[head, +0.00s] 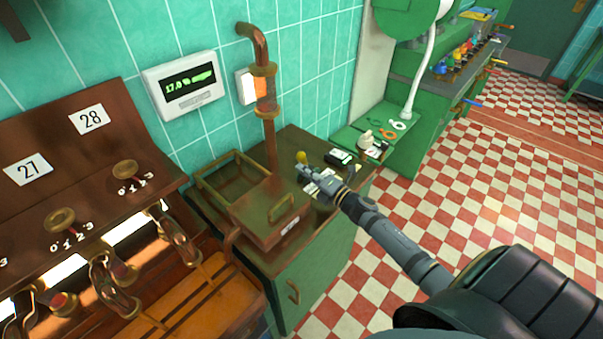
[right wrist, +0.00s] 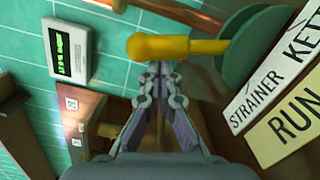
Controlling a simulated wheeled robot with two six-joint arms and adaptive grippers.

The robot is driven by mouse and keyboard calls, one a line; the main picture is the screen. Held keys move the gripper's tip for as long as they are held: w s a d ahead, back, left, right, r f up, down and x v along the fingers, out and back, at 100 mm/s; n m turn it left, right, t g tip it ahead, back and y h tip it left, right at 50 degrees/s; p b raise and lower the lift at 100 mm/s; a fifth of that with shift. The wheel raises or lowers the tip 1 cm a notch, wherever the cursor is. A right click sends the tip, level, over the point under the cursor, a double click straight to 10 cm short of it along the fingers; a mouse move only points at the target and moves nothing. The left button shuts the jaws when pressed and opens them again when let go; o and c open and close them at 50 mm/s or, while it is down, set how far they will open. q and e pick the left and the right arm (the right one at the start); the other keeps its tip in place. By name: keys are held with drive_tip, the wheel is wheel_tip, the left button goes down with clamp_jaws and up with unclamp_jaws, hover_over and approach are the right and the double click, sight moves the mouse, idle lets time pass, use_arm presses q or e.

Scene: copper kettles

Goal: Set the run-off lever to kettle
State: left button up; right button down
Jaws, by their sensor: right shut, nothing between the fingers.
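The run-off lever shows in the right wrist view as a yellow arm with a rounded knob (right wrist: 150,47), running right to a green round base (right wrist: 262,42). In the head view its yellow knob (head: 301,157) stands above the counter beside the copper pipe. A white plate (right wrist: 270,85) reads STRAINER and, cut off at the edge, KETT. I cannot tell which word the lever points at. My right gripper (head: 305,170) is shut and empty; its fingertips (right wrist: 160,70) are right by the knob, and I cannot tell if they touch. My left gripper is not in view.
A brown lidded box (head: 262,215) and an open brass-edged tray (head: 232,172) sit left of the gripper on the green cabinet (head: 318,275). A copper pipe (head: 270,140) rises behind. A wall display (head: 185,82) hangs at left. Small items lie on a green shelf (head: 350,137) at right.

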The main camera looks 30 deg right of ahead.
drive_tip(key=w+d+r+m+p, duration=0.1)
drive_tip(key=w+d+m+p, duration=0.1)
drive_tip(key=d+m, duration=0.5)
drive_tip(key=shift+w+d+r+p, duration=0.15)
drive_tip(key=shift+w+r+p, duration=0.1)
drive_tip(key=shift+p, duration=0.45)
idle(0.4)
